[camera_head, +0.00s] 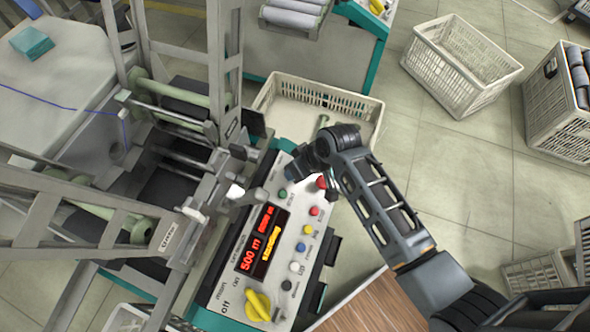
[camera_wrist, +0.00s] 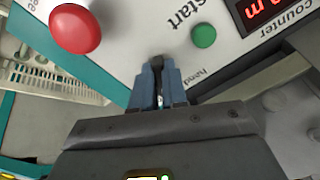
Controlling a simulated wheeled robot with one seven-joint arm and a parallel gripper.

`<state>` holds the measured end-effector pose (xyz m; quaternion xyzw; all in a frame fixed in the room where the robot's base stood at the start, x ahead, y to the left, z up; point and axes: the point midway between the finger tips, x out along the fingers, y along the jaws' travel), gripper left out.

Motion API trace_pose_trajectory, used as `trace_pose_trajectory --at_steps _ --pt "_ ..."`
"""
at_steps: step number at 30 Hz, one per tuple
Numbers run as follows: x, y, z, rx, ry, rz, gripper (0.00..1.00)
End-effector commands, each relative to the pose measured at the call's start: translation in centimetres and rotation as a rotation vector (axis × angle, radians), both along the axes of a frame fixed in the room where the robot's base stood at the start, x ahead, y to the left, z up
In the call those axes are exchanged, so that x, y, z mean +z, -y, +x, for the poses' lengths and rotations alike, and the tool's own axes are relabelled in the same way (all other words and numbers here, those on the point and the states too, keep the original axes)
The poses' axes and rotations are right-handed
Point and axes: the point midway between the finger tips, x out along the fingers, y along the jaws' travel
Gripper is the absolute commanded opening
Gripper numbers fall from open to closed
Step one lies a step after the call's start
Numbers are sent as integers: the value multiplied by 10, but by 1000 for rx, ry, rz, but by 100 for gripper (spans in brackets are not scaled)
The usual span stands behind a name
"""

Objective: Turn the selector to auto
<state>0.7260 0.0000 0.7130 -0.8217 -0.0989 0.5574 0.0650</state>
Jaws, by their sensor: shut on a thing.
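The control panel (camera_head: 283,232) is a light sloped box with a red digital display, several buttons and a yellow knob. In the wrist view, the selector (camera_wrist: 156,61) is a small dark knob at the panel's edge. The word "hand" is printed to its right; I see no "auto" label, and its pointing direction is hard to tell. My gripper (camera_wrist: 158,80) has its blue-grey fingers shut on the selector, covering most of it. In the head view my gripper (camera_head: 294,172) is at the panel's upper end, and the selector is hidden behind it.
A red mushroom button (camera_wrist: 75,29) and a green start button (camera_wrist: 204,36) flank the selector closely. The yellow knob (camera_head: 258,305) is at the panel's lower end. The winding machine's frame (camera_head: 222,60) stands left. A white crate (camera_head: 350,101) sits behind my gripper.

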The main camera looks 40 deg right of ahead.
Motion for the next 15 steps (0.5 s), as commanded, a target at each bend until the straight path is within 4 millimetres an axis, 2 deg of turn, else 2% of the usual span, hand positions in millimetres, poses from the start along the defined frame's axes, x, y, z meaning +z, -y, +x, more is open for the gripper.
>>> trace_pose_trajectory --at_steps 1,2,9,15 --pt "0 0 1 -1 2 1 0" --pt "0 0 1 -1 2 1 16" --pt "0 0 0 0 1 0 38" --pt "0 0 0 0 1 0 38"
